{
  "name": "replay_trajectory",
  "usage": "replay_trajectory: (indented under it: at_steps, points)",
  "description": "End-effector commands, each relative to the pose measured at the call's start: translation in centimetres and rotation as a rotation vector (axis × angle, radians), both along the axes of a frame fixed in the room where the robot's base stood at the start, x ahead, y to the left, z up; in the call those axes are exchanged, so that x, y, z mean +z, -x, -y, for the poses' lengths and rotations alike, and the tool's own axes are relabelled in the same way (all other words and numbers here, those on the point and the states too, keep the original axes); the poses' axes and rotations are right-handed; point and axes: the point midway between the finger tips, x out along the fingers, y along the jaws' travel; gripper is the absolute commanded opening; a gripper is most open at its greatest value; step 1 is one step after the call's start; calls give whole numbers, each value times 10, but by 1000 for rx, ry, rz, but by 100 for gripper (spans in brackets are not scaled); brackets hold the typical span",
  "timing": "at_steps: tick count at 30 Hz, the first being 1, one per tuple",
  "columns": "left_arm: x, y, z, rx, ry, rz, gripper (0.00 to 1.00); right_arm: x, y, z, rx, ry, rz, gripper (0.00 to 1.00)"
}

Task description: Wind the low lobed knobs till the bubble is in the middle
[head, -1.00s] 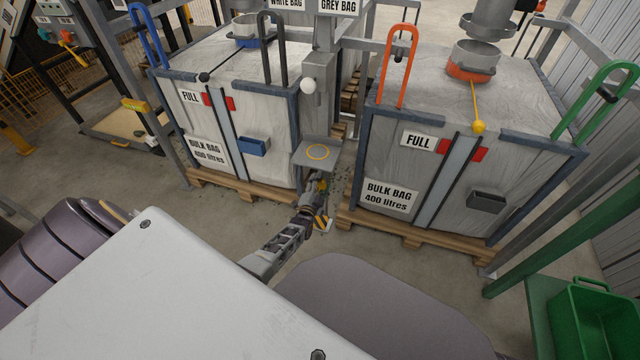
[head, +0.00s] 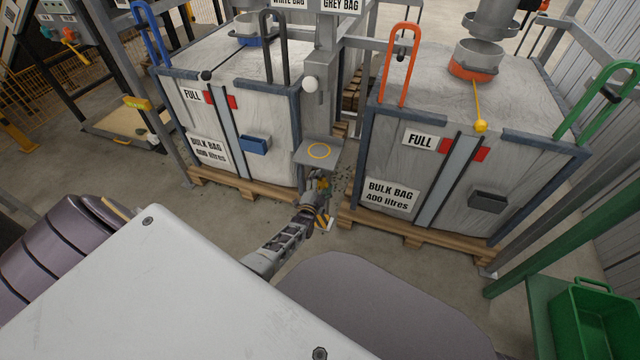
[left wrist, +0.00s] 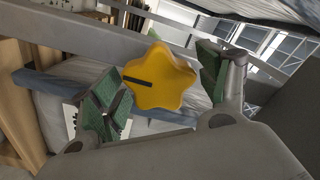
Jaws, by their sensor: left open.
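A yellow lobed knob (left wrist: 158,80) with a dark slot-like mark on its face fills the middle of the left wrist view. My left gripper (left wrist: 160,88) is open, with one green-padded finger on each side of the knob. Gaps seem to show between pads and knob, and I cannot tell if either touches. In the head view my left gripper (head: 321,190) is low, just below a small grey plate with a yellow ring (head: 319,151). The knob is not clear in the head view. No bubble can be made out. My right gripper is not in view.
Bulk bags on wooden pallets stand left (head: 235,115) and right (head: 455,140) of a grey post (head: 318,90). My left arm reaches toward the narrow gap between them. A grey rail (left wrist: 90,35) crosses behind the knob. A green bin (head: 598,320) is at lower right.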

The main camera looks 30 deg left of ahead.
Motion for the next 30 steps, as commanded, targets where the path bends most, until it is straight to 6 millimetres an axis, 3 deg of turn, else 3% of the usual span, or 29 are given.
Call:
replay_trajectory:
  at_steps: [11,30]
  points:
    - [-1,12,3,-1,1,-1,75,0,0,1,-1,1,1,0]
    - [-1,60,15,-1,0,-1,75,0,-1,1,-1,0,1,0]
